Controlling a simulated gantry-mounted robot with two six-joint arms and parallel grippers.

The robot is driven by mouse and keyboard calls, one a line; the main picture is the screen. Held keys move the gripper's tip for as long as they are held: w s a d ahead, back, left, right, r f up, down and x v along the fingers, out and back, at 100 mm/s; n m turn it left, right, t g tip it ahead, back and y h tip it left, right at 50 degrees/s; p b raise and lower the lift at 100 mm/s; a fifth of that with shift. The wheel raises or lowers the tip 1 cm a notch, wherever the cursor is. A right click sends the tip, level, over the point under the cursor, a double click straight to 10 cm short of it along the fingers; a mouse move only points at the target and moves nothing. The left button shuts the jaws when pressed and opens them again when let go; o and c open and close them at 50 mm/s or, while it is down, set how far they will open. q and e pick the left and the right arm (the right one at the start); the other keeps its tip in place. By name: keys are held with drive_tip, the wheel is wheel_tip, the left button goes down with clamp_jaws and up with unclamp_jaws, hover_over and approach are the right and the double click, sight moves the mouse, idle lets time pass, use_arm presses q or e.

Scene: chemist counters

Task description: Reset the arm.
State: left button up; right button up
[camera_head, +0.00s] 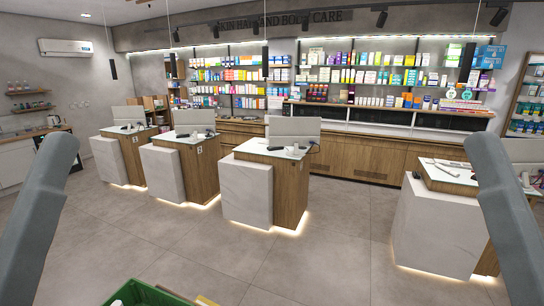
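Only grey links of my arms show in the head view, one at the left edge and one at the right edge. Both run down out of the bottom of the picture. Neither gripper is in view, so I cannot see whether they hold anything.
A green crate (140,293) shows at the bottom edge, its contents mostly cut off. Several marble-and-wood counters stand ahead; the closest are the middle one (246,195) and the right one (437,235). Stocked shelves (395,75) line the back wall. The grey tiled floor (290,262) between is clear.

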use_arm(q)
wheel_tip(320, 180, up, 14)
drive_tip(key=p, duration=1.1)
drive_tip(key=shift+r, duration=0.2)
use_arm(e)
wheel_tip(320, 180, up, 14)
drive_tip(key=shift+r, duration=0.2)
